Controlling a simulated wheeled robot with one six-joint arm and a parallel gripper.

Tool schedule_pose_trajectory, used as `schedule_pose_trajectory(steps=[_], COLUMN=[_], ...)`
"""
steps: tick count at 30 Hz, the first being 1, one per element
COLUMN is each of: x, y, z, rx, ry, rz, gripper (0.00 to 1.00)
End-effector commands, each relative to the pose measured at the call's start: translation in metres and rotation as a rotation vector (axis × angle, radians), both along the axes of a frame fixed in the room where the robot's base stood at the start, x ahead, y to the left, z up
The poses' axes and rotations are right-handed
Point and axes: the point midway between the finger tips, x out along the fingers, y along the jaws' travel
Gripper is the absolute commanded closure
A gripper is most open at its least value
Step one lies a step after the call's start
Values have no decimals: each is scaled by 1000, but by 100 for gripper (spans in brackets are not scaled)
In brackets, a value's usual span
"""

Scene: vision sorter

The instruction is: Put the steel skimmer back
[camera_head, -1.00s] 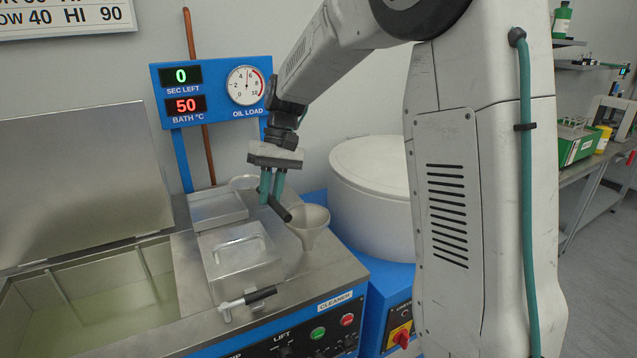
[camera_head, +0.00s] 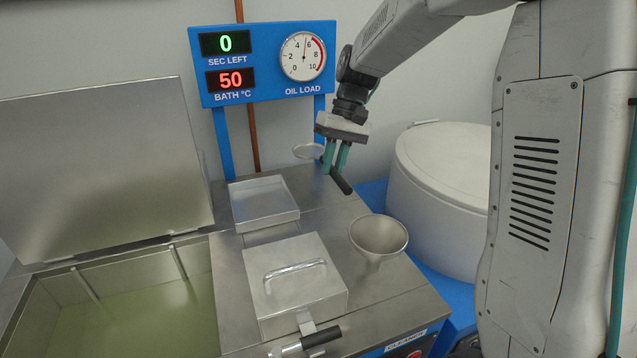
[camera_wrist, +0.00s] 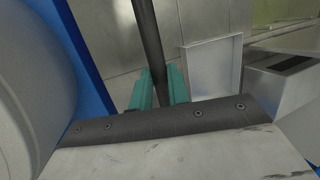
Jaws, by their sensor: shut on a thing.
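The steel skimmer shows in the head view as a small round steel dish (camera_head: 308,151) and a dark handle (camera_head: 341,181). My gripper (camera_head: 334,160) is shut on the handle, with teal fingers on both sides of it. The skimmer is held over the back of the steel cleaner top, its dish to the left of the fingers and its handle end pointing down to the right. In the wrist view the dark handle (camera_wrist: 150,45) runs up between the teal fingers (camera_wrist: 157,88); the dish is hidden there.
A shallow steel tray (camera_head: 264,222) lies left of my gripper. A lidded steel box (camera_head: 290,297) and a steel funnel (camera_head: 378,252) stand in front. The open bath (camera_head: 150,312) is at left, a white drum (camera_head: 445,215) at right. A blue display panel (camera_head: 262,93) stands behind.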

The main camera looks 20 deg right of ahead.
Motion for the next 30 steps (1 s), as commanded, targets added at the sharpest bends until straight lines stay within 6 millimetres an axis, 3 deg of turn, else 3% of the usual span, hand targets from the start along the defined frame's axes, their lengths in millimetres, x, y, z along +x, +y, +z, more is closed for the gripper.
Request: schedule_pose_trajectory(steps=[4, 18, 29, 30], x=[-1, -1, 0, 0], y=[-4, -4, -3, -3], z=[-29, -80, -84, -83], rx=[0, -1, -2, -2], ry=[3, 2, 0, -1], rz=[-6, -6, -3, -3], gripper=[100, 100, 100, 72])
